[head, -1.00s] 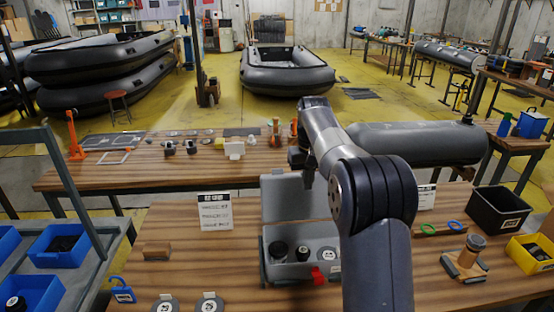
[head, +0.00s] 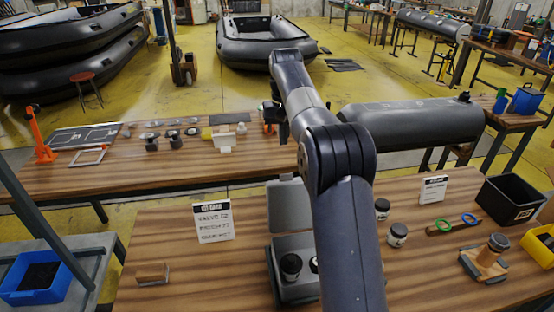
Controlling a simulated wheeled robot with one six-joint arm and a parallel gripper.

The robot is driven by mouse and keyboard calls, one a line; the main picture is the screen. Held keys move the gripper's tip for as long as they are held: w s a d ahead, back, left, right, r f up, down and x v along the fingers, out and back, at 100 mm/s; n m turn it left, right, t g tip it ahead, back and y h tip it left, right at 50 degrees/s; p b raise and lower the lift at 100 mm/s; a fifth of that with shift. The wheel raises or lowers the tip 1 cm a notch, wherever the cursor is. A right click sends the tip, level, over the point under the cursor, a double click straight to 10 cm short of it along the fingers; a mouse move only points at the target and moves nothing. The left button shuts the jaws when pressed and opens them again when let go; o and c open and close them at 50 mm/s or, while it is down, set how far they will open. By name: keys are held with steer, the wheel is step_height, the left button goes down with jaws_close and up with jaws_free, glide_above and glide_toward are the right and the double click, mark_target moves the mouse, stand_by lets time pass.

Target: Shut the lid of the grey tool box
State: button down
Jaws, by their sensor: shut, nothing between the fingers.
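The grey tool box (head: 278,287) stands on the near wooden table, partly hidden by my arm. Its lid (head: 289,208) is open and stands up at the back of the box. Dark jars (head: 291,267) with pale labels sit inside. My gripper (head: 282,127) shows only in part, as a dark shape beside the far end of my arm. It is shut and empty, above and beyond the raised lid, apart from it. The right side of the box is behind my arm.
To the right are jars (head: 396,235), green and blue rings (head: 469,220), a clamp-like stand (head: 486,258) and a black bin (head: 511,201). A grey cylinder (head: 412,122) lies behind.

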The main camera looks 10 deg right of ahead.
steer(key=shift+s+d+f+p, duration=0.15)
steer(key=shift+s+f, duration=0.45)
steer(key=shift+f, duration=0.85)
steer(key=shift+s+a+f+p, duration=0.1)
steer(key=shift+s+f+p, duration=0.3)
steer(key=shift+f, duration=1.05)
steer(key=shift+s+d+f+p, duration=0.1)
steer(key=shift+s+f, duration=0.65)
steer(key=shift+f, duration=0.7)
